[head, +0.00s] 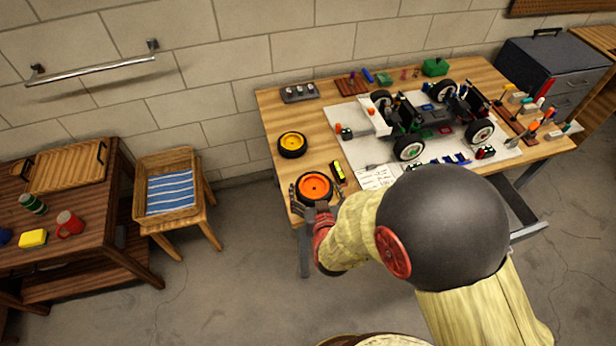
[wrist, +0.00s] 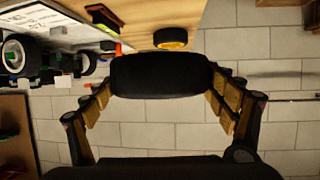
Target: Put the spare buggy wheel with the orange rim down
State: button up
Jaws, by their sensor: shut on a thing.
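The spare wheel with the orange rim (head: 314,186) appears over the front left corner of the wooden workbench (head: 268,106), orange face turned up toward the head camera. My gripper (head: 322,208) is shut on its near edge. In the wrist view the wheel's black tyre (wrist: 160,76) spans between the fingers and its rim is hidden. I cannot tell whether the wheel touches the bench top. A similar wheel with a yellow-orange rim (head: 292,144) lies on the bench just behind it, and also shows in the wrist view (wrist: 171,38).
The buggy chassis (head: 430,118) stands on a pale mat right of the wheels. A yellow-black item (head: 338,173) and a written sheet (head: 376,178) lie close to the held wheel's right. A stool with a basket (head: 168,192) stands left, apart from the bench.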

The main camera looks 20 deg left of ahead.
aim_at(309, 180)
jog(key=x, duration=0.2)
jog(key=b+x, duration=0.1)
jog(key=x, duration=0.3)
jog(key=shift+w+a+f+b, duration=0.1)
jog(key=shift+a+f+b, duration=0.25)
jog(key=shift+f, duration=0.1)
jog(key=w+f, duration=0.1)
jog(key=w+a+f+b, duration=0.1)
jog(key=f, duration=0.1)
jog(key=w+a+f+b, duration=0.1)
jog(key=w+f, duration=0.1)
jog(key=shift+a+f, duration=0.1)
jog(key=shift+a+f+b, duration=0.1)
jog(key=shift+f+b, duration=0.75)
jog(key=shift+f, duration=0.85)
jog(key=shift+f, duration=0.15)
jog(key=o, duration=1.1)
